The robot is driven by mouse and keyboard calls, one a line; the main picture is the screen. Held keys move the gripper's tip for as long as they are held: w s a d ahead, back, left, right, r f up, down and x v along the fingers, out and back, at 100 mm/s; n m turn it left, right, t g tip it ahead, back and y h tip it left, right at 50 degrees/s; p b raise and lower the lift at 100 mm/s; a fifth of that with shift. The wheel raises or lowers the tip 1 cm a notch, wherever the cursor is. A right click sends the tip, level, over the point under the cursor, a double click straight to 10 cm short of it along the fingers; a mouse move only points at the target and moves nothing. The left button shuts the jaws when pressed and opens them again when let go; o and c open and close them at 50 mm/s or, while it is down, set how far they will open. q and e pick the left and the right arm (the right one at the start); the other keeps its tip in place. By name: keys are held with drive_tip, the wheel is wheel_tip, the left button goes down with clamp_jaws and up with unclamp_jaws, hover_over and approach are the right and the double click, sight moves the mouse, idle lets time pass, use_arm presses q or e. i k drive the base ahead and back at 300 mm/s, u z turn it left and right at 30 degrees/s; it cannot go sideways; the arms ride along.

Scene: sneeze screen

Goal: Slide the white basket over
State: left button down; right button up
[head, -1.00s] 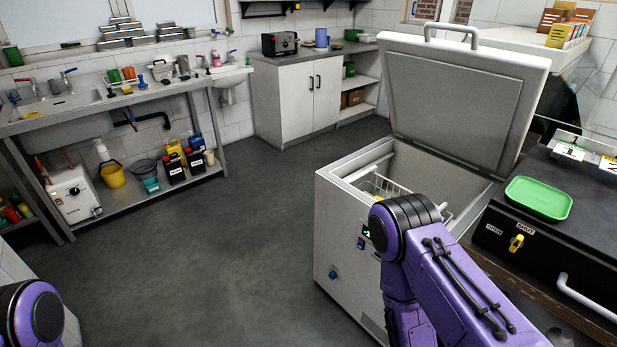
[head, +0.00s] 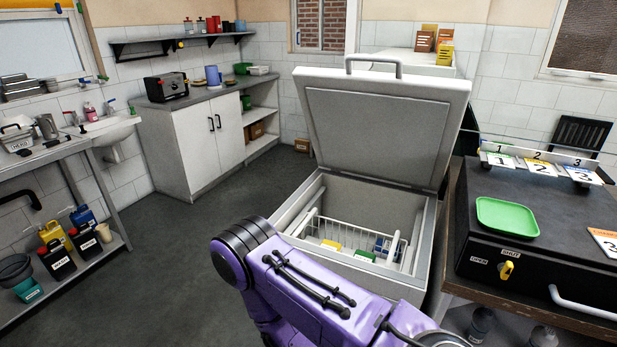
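The white basket (head: 345,238) is a wire basket inside the open chest freezer (head: 425,235), in the head view. It holds a few small packs, among them a yellow one (head: 331,244), a green one (head: 364,256) and a blue one (head: 383,246). The freezer lid (head: 385,130) stands raised at the back. My purple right arm crosses in front of the freezer and covers part of its front. The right gripper is not visible, and neither is my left gripper.
A black box with a green tray (head: 507,217) and numbered cards (head: 541,167) stands on a table to the right of the freezer. A white cabinet (head: 205,140) stands at the back left. The dark floor (head: 170,265) left of the freezer is clear.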

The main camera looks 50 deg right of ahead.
sight(404, 267)
drive_tip(key=i, duration=2.05)
drive_tip(key=z, duration=3.7)
